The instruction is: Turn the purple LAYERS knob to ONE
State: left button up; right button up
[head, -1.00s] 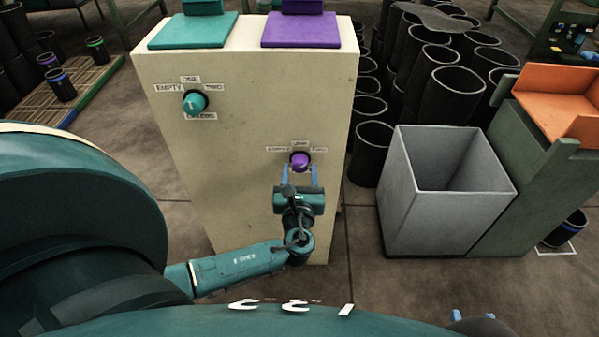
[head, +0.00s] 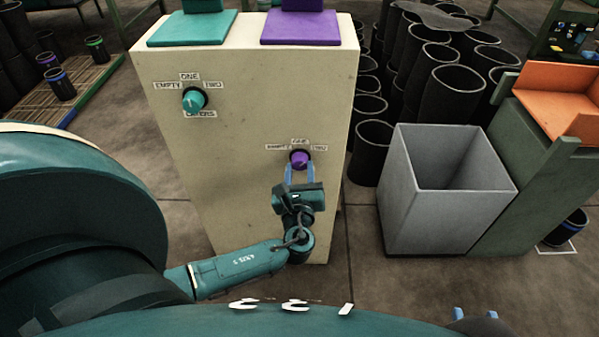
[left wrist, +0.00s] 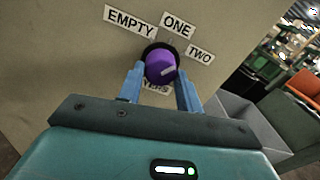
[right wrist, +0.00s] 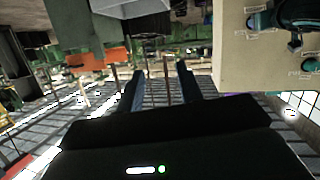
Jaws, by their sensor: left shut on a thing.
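The purple LAYERS knob (head: 299,158) sits on the lower right of the cream cabinet's front (head: 225,170). In the left wrist view the knob (left wrist: 162,66) is between my left gripper's blue fingers (left wrist: 160,85), which are shut on it. Its white mark points right, roughly toward the TWO label (left wrist: 200,55). The ONE label (left wrist: 177,26) is above and EMPTY (left wrist: 129,21) is upper left. The LAYERS label below is partly hidden. My left gripper (head: 300,174) reaches the knob from below. My right gripper (right wrist: 160,88) is open and empty, away from the cabinet.
A teal knob (head: 194,100) with its own labels is on the cabinet's upper left. Teal (head: 190,30) and purple (head: 300,30) plates lie on top. A grey bin (head: 425,215), black sleeves (head: 372,145) and an orange tray (head: 560,95) stand to the right.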

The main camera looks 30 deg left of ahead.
pick_arm(q)
jog(key=n+b, duration=0.2)
jog(key=n, duration=0.2)
jog(key=shift+n, duration=0.4)
jog(key=shift+w+r+n+b, duration=0.1)
jog(key=shift+n+b, duration=0.25)
jog(key=shift+n, duration=0.65)
pick_arm(e)
jog(key=shift+w+a+r+n+t+y, duration=0.15)
jog(key=shift+a+n+t+y, duration=0.1)
jog(key=shift+t, duration=0.3)
jog(key=shift+w+a+f+n+t+y, duration=0.15)
jog(key=shift+n+t+y, duration=0.1)
jog(key=shift+t, duration=0.3)
jog(key=shift+r, duration=0.2)
pick_arm(q)
jog(key=o, duration=1)
pick_arm(e)
jog(key=shift+w, duration=0.1)
